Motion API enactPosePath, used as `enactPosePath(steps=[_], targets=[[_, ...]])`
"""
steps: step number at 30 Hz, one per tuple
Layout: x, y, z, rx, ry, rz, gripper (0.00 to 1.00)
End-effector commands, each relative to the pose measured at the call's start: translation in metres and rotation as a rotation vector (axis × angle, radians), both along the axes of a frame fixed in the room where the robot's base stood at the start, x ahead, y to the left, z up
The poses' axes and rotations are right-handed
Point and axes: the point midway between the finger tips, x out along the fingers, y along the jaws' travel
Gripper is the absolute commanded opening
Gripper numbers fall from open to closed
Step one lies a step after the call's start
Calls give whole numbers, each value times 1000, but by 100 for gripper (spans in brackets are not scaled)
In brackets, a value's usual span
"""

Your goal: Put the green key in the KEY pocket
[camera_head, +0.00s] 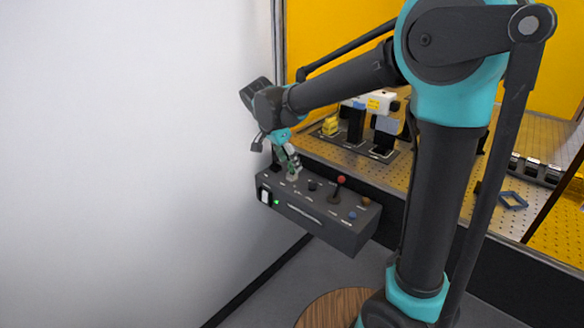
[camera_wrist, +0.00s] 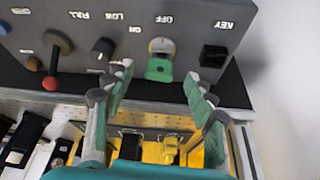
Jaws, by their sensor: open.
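The green key (camera_wrist: 160,68) sits in the round silver key switch (camera_wrist: 161,46) on the dark control box, between the OFF and ON labels in the wrist view. The KEY pocket (camera_wrist: 214,56) is a black square opening beside the switch, under the KEY label, and looks empty. My gripper (camera_wrist: 158,75) is open, with one finger on each side of the green key and a visible gap to it in this view. In the head view my gripper (camera_head: 291,165) is at the left end of the control box (camera_head: 313,226); the key cannot be made out there.
The box also bears a red-topped lever (camera_head: 341,181), a black knob (camera_wrist: 102,48) near FULL and LOW, and brown and blue buttons. A perforated bench (camera_head: 420,176) with mounted instruments lies behind the box. A white wall (camera_head: 130,160) stands close on the left.

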Motion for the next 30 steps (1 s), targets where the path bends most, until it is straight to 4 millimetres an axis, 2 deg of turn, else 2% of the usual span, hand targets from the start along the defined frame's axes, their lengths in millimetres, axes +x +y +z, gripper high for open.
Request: enactPosePath(steps=[3,9,20,30], targets=[[5,-5,-16,0,0,-2,55],[9,-10,-31,0,0,-1,55],[9,-10,-34,0,0,0,54],[9,-10,-33,0,0,0,12]])
